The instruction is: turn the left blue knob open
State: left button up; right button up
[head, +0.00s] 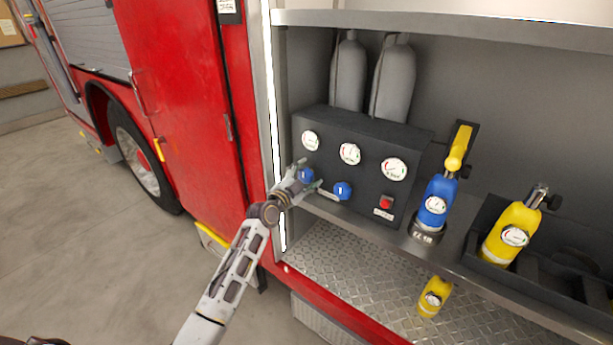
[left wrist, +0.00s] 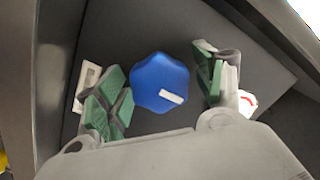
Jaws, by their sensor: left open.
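The left blue knob (head: 306,175) sits low on the dark control panel (head: 336,129), below the leftmost gauge. In the left wrist view the knob (left wrist: 160,82) shows face-on, with a white mark at its lower right. My left gripper (head: 306,182) is at the knob. Its green-padded fingers (left wrist: 160,90) are open on either side of the knob, with gaps between pads and knob. A second blue knob (head: 342,190) is to the right on the same panel. My right gripper does not show.
The panel also holds three gauges (head: 350,154) and a red button (head: 386,202). The red truck door (head: 185,110) and a bright compartment edge (head: 272,130) are close on the left.

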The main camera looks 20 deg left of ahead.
pick_arm(q)
jog(key=c, duration=1)
jog(key=shift+n+p, duration=0.3)
jog(key=shift+n, duration=0.3)
jog(key=shift+n+p, duration=0.35)
jog(key=shift+n, duration=0.45)
jog(key=shift+n+p, duration=0.35)
jog(key=shift+n, duration=0.55)
jog(key=n+p, duration=0.1)
jog(key=n, duration=0.4)
jog(key=shift+g+p, duration=0.35)
jog(key=shift+g, duration=0.05)
jog(key=n+p, duration=0.1)
jog(key=n, duration=0.4)
jog(key=shift+a+n+h, duration=0.1)
jog(key=shift+n+h, duration=0.2)
jog(key=shift+n, duration=0.1)
jog(key=n, duration=0.6)
jog(key=shift+f+g+h, duration=0.1)
jog(key=shift+g+h, duration=0.2)
jog(key=shift+h, duration=0.1)
